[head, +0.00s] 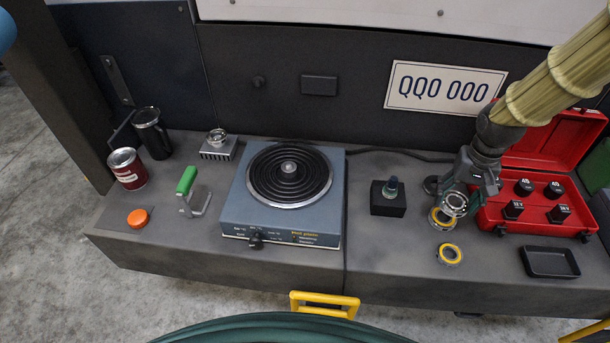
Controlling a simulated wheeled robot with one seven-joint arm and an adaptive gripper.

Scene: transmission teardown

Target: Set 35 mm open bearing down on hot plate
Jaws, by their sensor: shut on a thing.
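The hot plate (235,212) is a blue-grey box with a round black coil burner (270,185) on top, left of centre on the bench; the burner is bare. My gripper (460,191) is at the right, well away from the hot plate, in front of the red case. It points down and is shut on a silver ring-shaped bearing (455,204), which I take for the 35 mm open bearing; its size cannot be read. The fingers partly hide it. Its height above the bench is hard to tell.
Two yellow-ringed bearings (449,254) are near my gripper, one partly behind the held bearing. An open red case (490,217) holds several black sockets. A black block (388,203) stands between gripper and hot plate. A black tray (550,262) lies right; a green-handled tool (188,182) lies left.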

